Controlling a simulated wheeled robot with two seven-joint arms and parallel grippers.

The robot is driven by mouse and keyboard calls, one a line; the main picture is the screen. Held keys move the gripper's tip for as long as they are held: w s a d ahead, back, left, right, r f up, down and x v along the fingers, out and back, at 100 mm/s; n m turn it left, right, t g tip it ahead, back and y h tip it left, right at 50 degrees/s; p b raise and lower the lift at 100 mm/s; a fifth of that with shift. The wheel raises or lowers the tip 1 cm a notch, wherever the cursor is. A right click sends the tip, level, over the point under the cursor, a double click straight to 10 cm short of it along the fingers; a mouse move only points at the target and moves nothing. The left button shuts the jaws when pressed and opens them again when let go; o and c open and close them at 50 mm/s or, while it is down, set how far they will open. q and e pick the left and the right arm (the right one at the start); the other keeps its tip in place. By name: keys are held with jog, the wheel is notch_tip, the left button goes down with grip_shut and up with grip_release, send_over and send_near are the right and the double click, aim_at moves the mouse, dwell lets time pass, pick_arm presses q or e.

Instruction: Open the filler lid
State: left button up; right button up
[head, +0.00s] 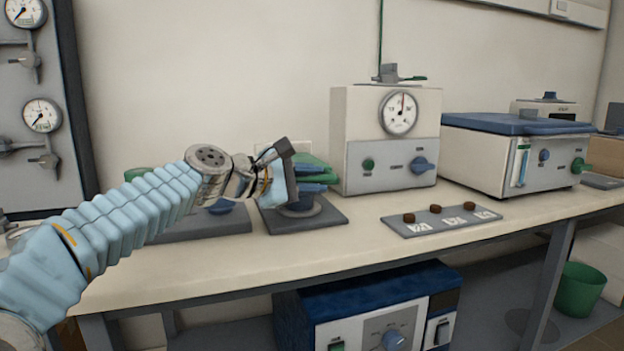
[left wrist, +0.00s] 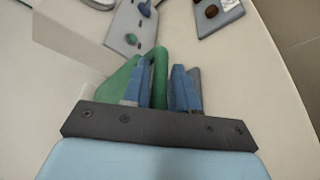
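A green part with a raised bar-like handle (left wrist: 160,72) shows in the left wrist view; it looks like the filler lid. In the head view the green part (head: 318,162) is partly hidden behind my left gripper (head: 314,179). The two blue fingers of the left gripper (left wrist: 161,90) lie close on both sides of the green bar, with almost no gap seen. The lid's hinge and the body under it are mostly hidden. A dark base plate (head: 335,217) with a round blue-grey part lies below the gripper. My right gripper is in neither view.
A box with a round dial (head: 345,130) stands right of the gripper, close by. A grey plate (head: 462,228) with several brown knobs lies on the table's front. A blue-topped furnace (head: 480,160) stands farther right. The bench front between the plates is clear.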

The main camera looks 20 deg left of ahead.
pick_arm(q)
jog(key=shift+w, duration=0.1)
grip_shut()
